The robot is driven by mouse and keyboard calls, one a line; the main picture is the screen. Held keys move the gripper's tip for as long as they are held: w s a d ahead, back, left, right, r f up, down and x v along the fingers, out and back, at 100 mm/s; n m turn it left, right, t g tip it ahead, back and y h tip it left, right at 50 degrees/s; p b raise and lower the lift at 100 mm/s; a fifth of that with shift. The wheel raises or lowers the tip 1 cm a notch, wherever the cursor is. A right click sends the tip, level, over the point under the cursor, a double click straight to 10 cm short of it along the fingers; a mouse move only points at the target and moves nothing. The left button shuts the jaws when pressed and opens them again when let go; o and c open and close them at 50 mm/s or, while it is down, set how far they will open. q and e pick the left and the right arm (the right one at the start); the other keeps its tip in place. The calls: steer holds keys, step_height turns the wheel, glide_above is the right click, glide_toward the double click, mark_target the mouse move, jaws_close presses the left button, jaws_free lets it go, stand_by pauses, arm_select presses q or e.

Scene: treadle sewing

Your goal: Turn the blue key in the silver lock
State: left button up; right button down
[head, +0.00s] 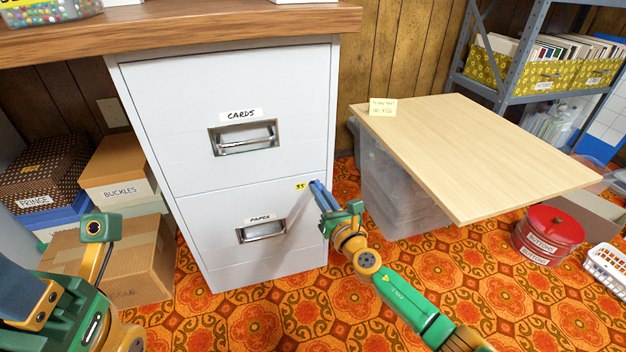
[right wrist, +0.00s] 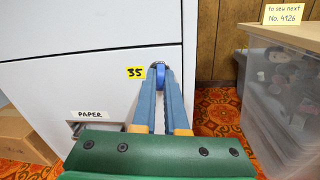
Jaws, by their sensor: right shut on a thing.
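The blue key (right wrist: 159,75) stands in the silver lock (right wrist: 156,65) at the upper right corner of the lower drawer of a white filing cabinet (head: 230,75). A yellow "35" label is left of the lock. My right gripper (head: 318,187) reaches the lock from the front right. Its two blue fingers are shut on the key's head, as the right wrist view (right wrist: 160,80) shows. The fingers hide most of the key and lock in the head view.
The drawers are closed, labelled CARDS and PAPER. Right of the cabinet, a wooden board (head: 470,150) lies over a clear plastic bin (head: 400,195). Cardboard boxes (head: 125,175) stand left. A red tin (head: 548,232) is at the right. Patterned carpet in front is mostly free.

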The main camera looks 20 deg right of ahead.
steer(key=shift+r+n+p, duration=0.1)
steer(key=shift+n+p, duration=0.35)
steer(key=shift+n, duration=0.65)
steer(key=c, duration=0.9)
jaws_free()
steer(key=shift+c, duration=0.3)
steer(key=s+p, duration=0.2)
steer(key=s, duration=0.5)
steer(key=shift+p, duration=0.3)
steer(key=shift+d, duration=0.1)
